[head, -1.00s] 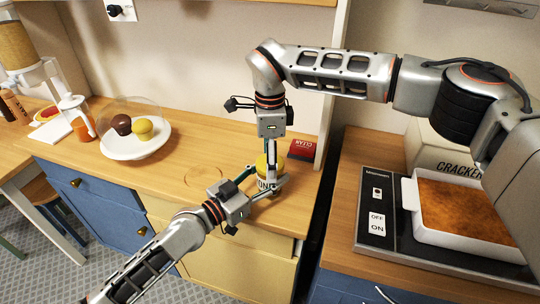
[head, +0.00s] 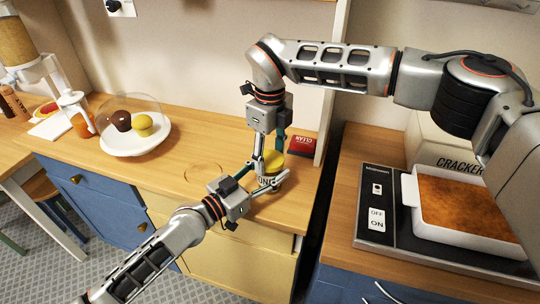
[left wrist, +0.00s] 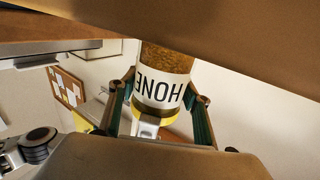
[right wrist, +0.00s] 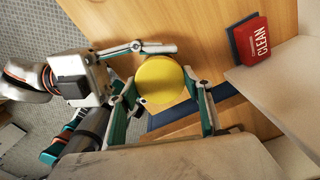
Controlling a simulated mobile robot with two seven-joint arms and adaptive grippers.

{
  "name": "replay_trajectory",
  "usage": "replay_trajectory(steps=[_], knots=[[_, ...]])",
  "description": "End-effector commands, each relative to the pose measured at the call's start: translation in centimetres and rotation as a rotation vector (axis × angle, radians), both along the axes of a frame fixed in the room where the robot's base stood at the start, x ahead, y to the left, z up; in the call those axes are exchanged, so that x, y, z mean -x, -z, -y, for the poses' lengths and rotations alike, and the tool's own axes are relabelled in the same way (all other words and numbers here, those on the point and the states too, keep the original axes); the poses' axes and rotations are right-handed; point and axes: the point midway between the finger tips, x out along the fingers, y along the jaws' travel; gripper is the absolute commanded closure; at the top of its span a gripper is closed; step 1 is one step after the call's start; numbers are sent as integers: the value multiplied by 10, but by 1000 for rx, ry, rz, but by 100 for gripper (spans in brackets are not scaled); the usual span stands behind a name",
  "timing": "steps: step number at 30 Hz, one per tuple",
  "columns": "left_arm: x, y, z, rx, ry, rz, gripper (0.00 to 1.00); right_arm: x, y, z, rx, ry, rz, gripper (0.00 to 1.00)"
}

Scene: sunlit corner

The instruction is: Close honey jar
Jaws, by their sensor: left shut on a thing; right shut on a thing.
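The honey jar (head: 266,181) stands upright near the front edge of the wooden counter, and its label shows in the left wrist view (left wrist: 161,92). Its yellow lid (right wrist: 160,80) sits on top of the jar; whether it is fully seated cannot be told. My left gripper (head: 264,185) comes in low from the left and is shut around the jar's body, one finger on each side. My right gripper (head: 270,165) points down from above and is shut on the lid, with a finger on either side of it in the right wrist view. The fingers partly hide the jar.
A red and blue sponge marked CLEAN (head: 301,146) lies behind the jar by the wall panel. A plate (head: 133,145) with two muffins under a clear dome stands to the left. A white baking dish (head: 424,218) sits on the right counter, beyond a gap. Counter left of the jar is clear.

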Motion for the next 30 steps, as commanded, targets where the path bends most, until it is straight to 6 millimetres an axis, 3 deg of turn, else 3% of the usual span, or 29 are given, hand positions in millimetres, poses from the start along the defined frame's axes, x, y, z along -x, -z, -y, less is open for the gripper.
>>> replay_trajectory(steps=[11,15,16,18,30], knots=[[0,0,0,1,0,1,100,0,0,0,0,633,0,76],[0,0,0,1,0,1,100,0,0,0,0,620,0,76],[0,0,0,1,0,1,100,0,0,0,0,620,0,45],[0,0,0,1,0,1,100,0,0,0,0,619,0,31],[0,0,0,1,0,1,100,0,-4,0,-1,617,1,31]])
